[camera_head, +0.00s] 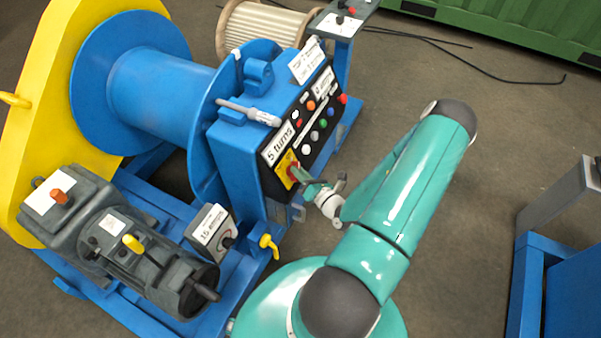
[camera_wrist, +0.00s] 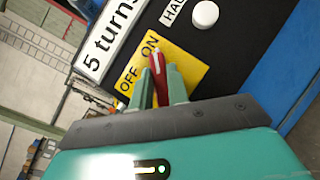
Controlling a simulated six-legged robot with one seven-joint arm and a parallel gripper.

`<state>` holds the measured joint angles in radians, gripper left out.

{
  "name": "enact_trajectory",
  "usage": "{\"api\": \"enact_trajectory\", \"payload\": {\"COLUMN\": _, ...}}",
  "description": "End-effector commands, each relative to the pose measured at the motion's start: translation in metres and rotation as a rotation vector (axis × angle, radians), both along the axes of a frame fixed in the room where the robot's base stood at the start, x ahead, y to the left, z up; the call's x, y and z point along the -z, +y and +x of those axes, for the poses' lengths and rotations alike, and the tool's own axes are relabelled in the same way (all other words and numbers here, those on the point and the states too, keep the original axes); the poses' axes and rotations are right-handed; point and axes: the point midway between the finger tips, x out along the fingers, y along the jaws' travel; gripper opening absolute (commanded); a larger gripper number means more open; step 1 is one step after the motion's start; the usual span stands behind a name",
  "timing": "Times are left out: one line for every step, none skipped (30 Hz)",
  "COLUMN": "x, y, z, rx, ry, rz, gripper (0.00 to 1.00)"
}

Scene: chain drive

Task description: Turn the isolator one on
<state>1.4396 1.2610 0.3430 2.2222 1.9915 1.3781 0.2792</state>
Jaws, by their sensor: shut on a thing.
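The isolator is a red handle (camera_wrist: 157,66) on a yellow plate (camera_wrist: 190,68) marked OFF and ON, on the black front of the blue control box. In the wrist view the handle's tip lies by the word ON, with OFF to its left. My gripper (camera_wrist: 160,80) has one finger on each side of the red handle and is shut on it. In the head view my gripper (camera_head: 305,181) reaches the box from the right, at the yellow plate (camera_head: 283,166). The fingers hide part of the handle.
The blue control box (camera_head: 235,150) bears a "5 turns" label (camera_head: 278,144) and several coloured buttons (camera_head: 322,124) above the isolator. A yellow-handled valve (camera_head: 268,243) and a grey "1.5 amps" box (camera_head: 212,228) stand lower left. The floor (camera_head: 480,130) to the right is mostly clear.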

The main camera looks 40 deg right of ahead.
Motion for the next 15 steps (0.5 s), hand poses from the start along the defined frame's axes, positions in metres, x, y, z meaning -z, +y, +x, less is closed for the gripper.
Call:
{"api": "enact_trajectory", "payload": {"x": 0.0008, "y": 0.0001, "z": -0.0010, "rx": 0.002, "ry": 0.002, "rz": 0.003, "gripper": 0.00}}
{"api": "enact_trajectory", "payload": {"x": 0.0008, "y": 0.0001, "z": -0.0011, "rx": 0.002, "ry": 0.002, "rz": 0.003, "gripper": 0.00}}
{"api": "enact_trajectory", "payload": {"x": 0.0008, "y": 0.0001, "z": -0.0011, "rx": 0.002, "ry": 0.002, "rz": 0.003, "gripper": 0.00}}
{"api": "enact_trajectory", "payload": {"x": 0.0008, "y": 0.0001, "z": -0.0011, "rx": 0.002, "ry": 0.002, "rz": 0.003, "gripper": 0.00}}
{"api": "enact_trajectory", "payload": {"x": 0.0008, "y": 0.0001, "z": -0.0011, "rx": 0.001, "ry": 0.002, "rz": 0.003, "gripper": 0.00}}
{"api": "enact_trajectory", "payload": {"x": 0.0008, "y": 0.0001, "z": -0.0011, "rx": 0.001, "ry": 0.002, "rz": 0.003, "gripper": 0.00}}
{"api": "enact_trajectory", "payload": {"x": 0.0008, "y": 0.0001, "z": -0.0011, "rx": 0.001, "ry": 0.002, "rz": 0.003, "gripper": 0.00}}
{"api": "enact_trajectory", "payload": {"x": 0.0008, "y": 0.0001, "z": -0.0010, "rx": 0.001, "ry": 0.002, "rz": 0.003, "gripper": 0.22}}
{"api": "enact_trajectory", "payload": {"x": 0.0008, "y": 0.0001, "z": -0.0010, "rx": 0.001, "ry": 0.002, "rz": 0.002, "gripper": 0.30}}
{"api": "enact_trajectory", "payload": {"x": 0.0006, "y": 0.0001, "z": -0.0009, "rx": 0.001, "ry": 0.002, "rz": 0.002, "gripper": 0.36}}
{"api": "enact_trajectory", "payload": {"x": 0.0006, "y": 0.0000, "z": -0.0008, "rx": 0.001, "ry": 0.002, "rz": 0.002, "gripper": 0.38}}
{"api": "enact_trajectory", "payload": {"x": 0.0005, "y": 0.0001, "z": -0.0007, "rx": 0.000, "ry": 0.001, "rz": 0.002, "gripper": 0.38}}
{"api": "enact_trajectory", "payload": {"x": 0.0005, "y": 0.0001, "z": -0.0006, "rx": 0.000, "ry": 0.001, "rz": 0.001, "gripper": 0.38}}
{"api": "enact_trajectory", "payload": {"x": 0.0004, "y": 0.0000, "z": -0.0006, "rx": 0.000, "ry": 0.001, "rz": 0.001, "gripper": 0.38}}
{"api": "enact_trajectory", "payload": {"x": 0.0004, "y": 0.0001, "z": -0.0005, "rx": 0.001, "ry": 0.001, "rz": 0.001, "gripper": 0.38}}
